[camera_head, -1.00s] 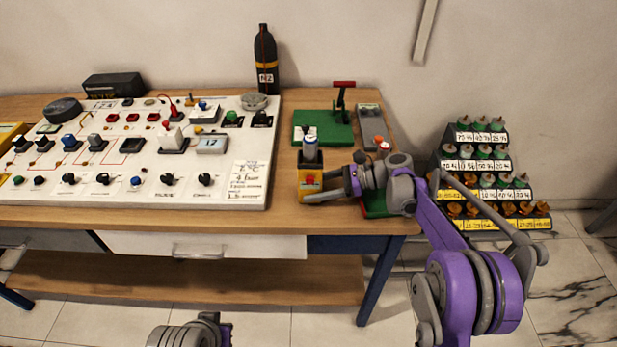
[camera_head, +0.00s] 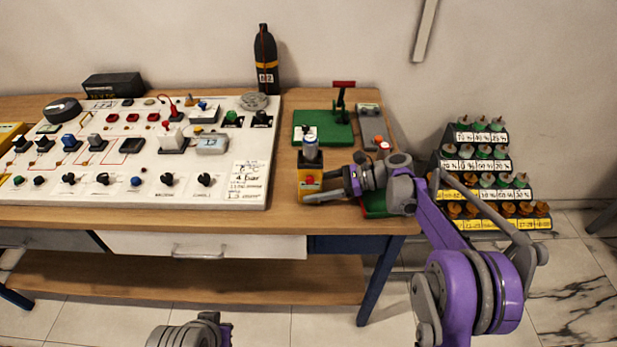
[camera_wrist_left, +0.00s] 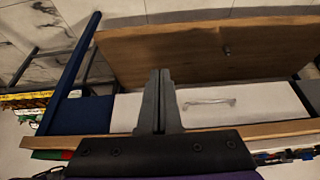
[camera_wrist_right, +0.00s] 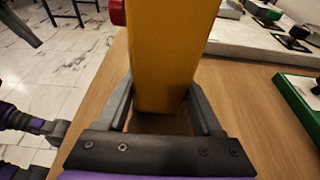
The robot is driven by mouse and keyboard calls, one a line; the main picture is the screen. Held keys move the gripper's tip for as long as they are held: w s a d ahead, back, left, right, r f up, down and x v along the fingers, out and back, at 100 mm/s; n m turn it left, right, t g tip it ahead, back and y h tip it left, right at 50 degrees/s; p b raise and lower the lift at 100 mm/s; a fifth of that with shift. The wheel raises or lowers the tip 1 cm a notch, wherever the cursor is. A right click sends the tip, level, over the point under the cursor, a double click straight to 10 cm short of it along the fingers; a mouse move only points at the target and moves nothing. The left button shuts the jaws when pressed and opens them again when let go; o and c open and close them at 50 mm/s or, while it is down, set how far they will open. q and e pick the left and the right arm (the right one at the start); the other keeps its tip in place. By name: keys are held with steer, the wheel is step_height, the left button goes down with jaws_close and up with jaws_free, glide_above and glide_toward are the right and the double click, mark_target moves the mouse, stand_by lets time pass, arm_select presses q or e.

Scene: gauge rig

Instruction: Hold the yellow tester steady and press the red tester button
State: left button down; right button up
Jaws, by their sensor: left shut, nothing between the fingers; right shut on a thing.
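The yellow tester (camera_head: 309,187) stands upright on the table, right of the white panel. My right gripper (camera_head: 335,186) is shut on the tester's lower body, one finger on each side in the right wrist view (camera_wrist_right: 165,108). My left gripper shows in the left wrist view (camera_wrist_left: 159,75), shut and empty, in front of the table below its top; in the head view only part of my left arm shows.
The white panel (camera_head: 235,187) with knobs and switches fills the table's left. A green base (camera_head: 325,130) with a red-handled press stands behind the tester. A dark bottle (camera_head: 266,60) stands at the back. A tiered rack (camera_head: 470,165) is right of the table.

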mark_target(310, 180)
stand_by(0.7)
arm_select(q)
steer(key=w+d+r+m+t+h, duration=0.4)
steer(key=w+d+r+m+h, duration=0.1)
steer(key=w+d+r, duration=0.9)
steer(key=w+d+m, duration=0.1)
steer(key=w+d, duration=0.1)
steer(key=d, duration=0.1)
steer(key=shift+d+h, duration=0.15)
steer(key=shift+h, duration=0.15)
steer(key=shift+w+r, duration=0.1)
steer(key=shift+w, duration=0.05)
steer(key=w, duration=0.8)
steer(key=shift+w, duration=0.3)
stand_by(1.0)
steer(key=shift+w, duration=0.45)
